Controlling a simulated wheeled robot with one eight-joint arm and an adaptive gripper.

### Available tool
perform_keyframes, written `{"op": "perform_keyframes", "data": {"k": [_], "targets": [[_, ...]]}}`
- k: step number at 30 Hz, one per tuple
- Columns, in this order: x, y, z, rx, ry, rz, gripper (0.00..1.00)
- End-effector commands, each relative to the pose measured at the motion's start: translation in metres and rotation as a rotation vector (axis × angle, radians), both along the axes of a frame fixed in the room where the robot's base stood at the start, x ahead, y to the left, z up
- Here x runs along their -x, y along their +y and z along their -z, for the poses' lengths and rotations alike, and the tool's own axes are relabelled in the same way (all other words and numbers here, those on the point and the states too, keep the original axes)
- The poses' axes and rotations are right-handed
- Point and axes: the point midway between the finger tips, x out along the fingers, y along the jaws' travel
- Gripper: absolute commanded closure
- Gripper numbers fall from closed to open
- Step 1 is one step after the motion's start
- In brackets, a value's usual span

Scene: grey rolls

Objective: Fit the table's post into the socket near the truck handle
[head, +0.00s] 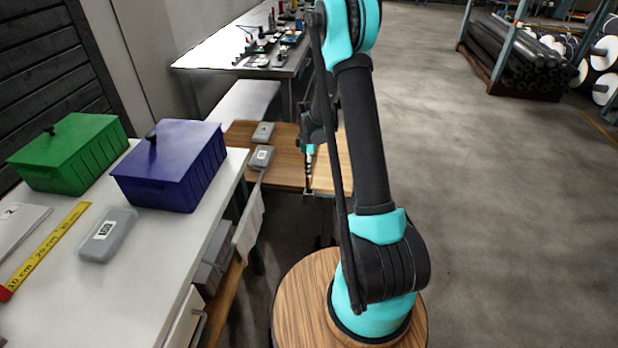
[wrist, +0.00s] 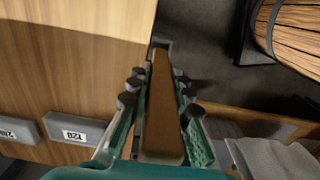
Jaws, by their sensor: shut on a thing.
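My gripper (wrist: 160,100) is shut on a long brown wooden bar (wrist: 165,95), which looks like the table's post and runs between the green fingers. A small dark part (wrist: 160,43) shows at the bar's far end; I cannot tell whether it is the socket or whether they touch. In the head view my gripper (head: 308,168) is over wooden boards, partly behind my arm. A brown wooden deck (head: 245,135) is left of it and a lighter board (head: 335,172) right of it. I cannot make out the truck handle.
A white bench (head: 150,235) with a green bin (head: 70,152) and a blue bin (head: 170,165) is at left. Open floor (head: 490,200) lies at right.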

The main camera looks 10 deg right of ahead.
Motion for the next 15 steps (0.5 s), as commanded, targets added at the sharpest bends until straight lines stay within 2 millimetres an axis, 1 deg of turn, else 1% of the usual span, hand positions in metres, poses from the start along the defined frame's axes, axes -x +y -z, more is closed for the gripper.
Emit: {"op": "perform_keyframes", "data": {"k": [5,12,15], "targets": [[0.000,0.000,0.010,0.000,0.000,0.000,1.00],[0.000,0.000,0.040,0.000,0.000,0.000,1.00],[0.000,0.000,0.043,0.000,0.000,0.000,1.00]]}}
